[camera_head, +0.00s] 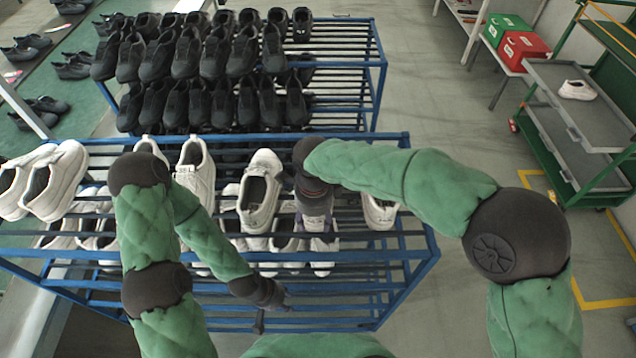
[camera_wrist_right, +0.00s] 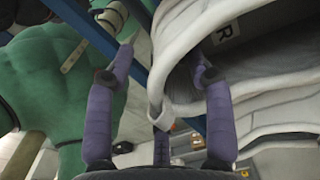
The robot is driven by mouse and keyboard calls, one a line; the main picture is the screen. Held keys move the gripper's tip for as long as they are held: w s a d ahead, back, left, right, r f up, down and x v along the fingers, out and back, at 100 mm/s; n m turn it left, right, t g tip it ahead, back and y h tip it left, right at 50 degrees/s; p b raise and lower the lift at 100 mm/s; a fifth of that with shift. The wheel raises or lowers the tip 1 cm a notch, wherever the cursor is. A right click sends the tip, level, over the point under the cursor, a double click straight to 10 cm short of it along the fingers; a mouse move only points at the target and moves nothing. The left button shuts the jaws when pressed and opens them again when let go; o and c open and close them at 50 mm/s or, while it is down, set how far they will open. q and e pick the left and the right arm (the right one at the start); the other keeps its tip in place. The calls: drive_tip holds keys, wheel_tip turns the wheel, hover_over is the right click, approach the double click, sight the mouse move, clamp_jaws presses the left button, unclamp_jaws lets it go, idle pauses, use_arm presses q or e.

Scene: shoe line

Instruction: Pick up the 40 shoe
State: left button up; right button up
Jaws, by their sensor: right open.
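White shoes stand on the near blue rack; one white shoe (camera_head: 256,210) is on its upper level just left of my right gripper (camera_head: 318,222). In the right wrist view, a white shoe (camera_wrist_right: 260,65) with an R label inside fills the upper right. My right gripper (camera_wrist_right: 162,60) is open there, its purple fingers spread, with a white edge of the shoe between them; I cannot tell whether they touch it. No 40 mark is readable. My left gripper (camera_head: 260,322) hangs low in front of the rack, seen edge-on, and its jaws are unclear.
The near blue rack (camera_head: 425,268) has open bars on several levels. Behind it, another blue rack (camera_head: 376,62) holds black shoes. At the right, a green-framed cart (camera_head: 560,135) carries one white shoe (camera_head: 577,90). Red (camera_head: 522,50) and green (camera_head: 507,27) boxes stand near it. The floor between is clear.

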drive_tip(key=shift+f, duration=0.15)
clamp_jaws()
